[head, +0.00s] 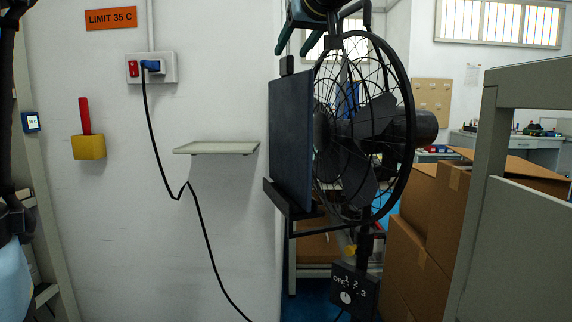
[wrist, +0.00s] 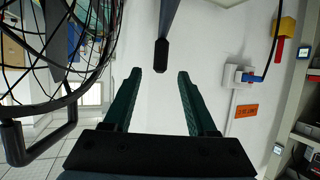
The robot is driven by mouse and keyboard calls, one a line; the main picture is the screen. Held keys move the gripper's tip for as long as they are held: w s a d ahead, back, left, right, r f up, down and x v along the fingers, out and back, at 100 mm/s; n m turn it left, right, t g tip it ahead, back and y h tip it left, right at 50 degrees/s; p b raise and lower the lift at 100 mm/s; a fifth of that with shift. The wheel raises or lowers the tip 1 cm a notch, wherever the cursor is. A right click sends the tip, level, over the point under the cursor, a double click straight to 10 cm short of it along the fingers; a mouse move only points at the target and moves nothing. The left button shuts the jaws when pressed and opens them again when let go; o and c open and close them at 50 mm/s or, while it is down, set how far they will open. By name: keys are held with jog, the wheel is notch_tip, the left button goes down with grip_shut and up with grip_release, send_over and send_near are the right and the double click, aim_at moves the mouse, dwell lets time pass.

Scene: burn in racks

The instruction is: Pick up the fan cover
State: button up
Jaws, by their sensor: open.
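The fan cover (head: 291,135) is a flat dark blue-grey panel. It stands upright in front of the fan's wire cage, with its lower edge in a black bracket (head: 285,207). A small black tab (head: 287,65) sticks up from its top edge. My gripper (head: 292,52) is open and empty, pointing down just above the tab. In the wrist view, the black tab (wrist: 161,56) appears between and just beyond the tips of the green fingers (wrist: 160,74), with a gap on each side. The panel (wrist: 169,14) shows nearly edge-on behind it.
The black fan (head: 375,130) stands close on the right, its cage near my gripper. A small shelf (head: 217,148) and a socket (head: 151,68) with a hanging cable are on the wall at left. Cardboard boxes (head: 445,215) and a grey frame (head: 480,190) stand at right.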

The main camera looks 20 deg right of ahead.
jog(key=shift+p+x, duration=0.75)
jog(key=shift+x, duration=1.95)
jog(key=shift+c, duration=0.4)
grip_shut()
jog(key=shift+r, duration=0.1)
